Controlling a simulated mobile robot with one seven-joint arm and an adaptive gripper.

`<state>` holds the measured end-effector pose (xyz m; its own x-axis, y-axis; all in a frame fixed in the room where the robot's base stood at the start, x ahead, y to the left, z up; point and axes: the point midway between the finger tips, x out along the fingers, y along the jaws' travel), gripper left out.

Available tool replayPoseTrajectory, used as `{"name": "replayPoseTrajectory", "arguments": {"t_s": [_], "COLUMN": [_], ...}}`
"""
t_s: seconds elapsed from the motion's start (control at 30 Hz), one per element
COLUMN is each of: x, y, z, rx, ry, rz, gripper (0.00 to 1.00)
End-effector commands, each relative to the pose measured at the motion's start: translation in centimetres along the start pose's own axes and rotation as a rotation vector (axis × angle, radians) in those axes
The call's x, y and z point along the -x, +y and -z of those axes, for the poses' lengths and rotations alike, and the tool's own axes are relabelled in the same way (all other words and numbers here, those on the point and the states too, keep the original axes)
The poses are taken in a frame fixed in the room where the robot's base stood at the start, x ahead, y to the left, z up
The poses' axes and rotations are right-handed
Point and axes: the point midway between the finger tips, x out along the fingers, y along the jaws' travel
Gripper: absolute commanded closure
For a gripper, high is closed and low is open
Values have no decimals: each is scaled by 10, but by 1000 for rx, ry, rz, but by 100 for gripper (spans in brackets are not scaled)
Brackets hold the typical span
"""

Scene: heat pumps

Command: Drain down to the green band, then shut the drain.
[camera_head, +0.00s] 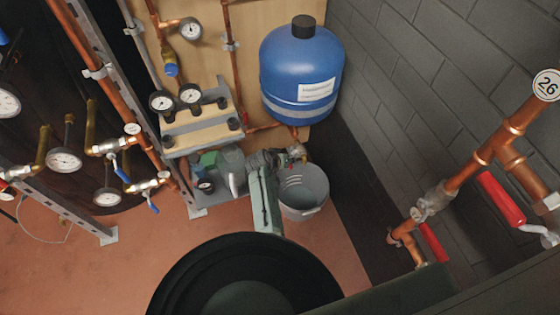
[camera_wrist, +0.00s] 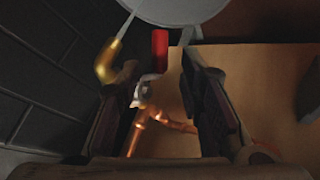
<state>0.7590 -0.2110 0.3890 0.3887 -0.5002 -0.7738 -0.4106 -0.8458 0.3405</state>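A red valve handle (camera_wrist: 160,50) shows in the wrist view, on a small metal valve body (camera_wrist: 145,92) with copper pipe behind. My gripper (camera_wrist: 157,66) has its two dark fingers apart, one on each side of this valve; I see no clear contact. A brass spout (camera_wrist: 107,62) is to its left, with a thin pale line running from it towards a grey round shape. In the head view my gripper (camera_head: 278,160) is beside the grey bucket (camera_head: 304,192), below the blue vessel (camera_head: 301,72), and mostly hides the valve. No green band is readable on the small gauges (camera_head: 190,95).
Several gauges and copper pipes stand at the left, with blue-handled valves (camera_head: 120,168). A shelf (camera_head: 200,130) is left of the vessel. Large copper pipes with red handles (camera_head: 500,199) run at the right by the grey block wall (camera_head: 430,80). Reddish floor (camera_head: 70,265) is open at lower left.

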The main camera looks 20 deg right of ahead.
Motion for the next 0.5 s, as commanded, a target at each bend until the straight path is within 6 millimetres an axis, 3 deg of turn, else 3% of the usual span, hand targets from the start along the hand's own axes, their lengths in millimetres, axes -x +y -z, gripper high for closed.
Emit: {"name": "replayPoseTrajectory", "arguments": {"t_s": [0.3, 0.5], "x": [63, 81], "y": [-1, 0], "z": [0, 0], "rx": [-1, 1], "ry": [2, 0], "rz": [1, 1], "gripper": [66, 66]}}
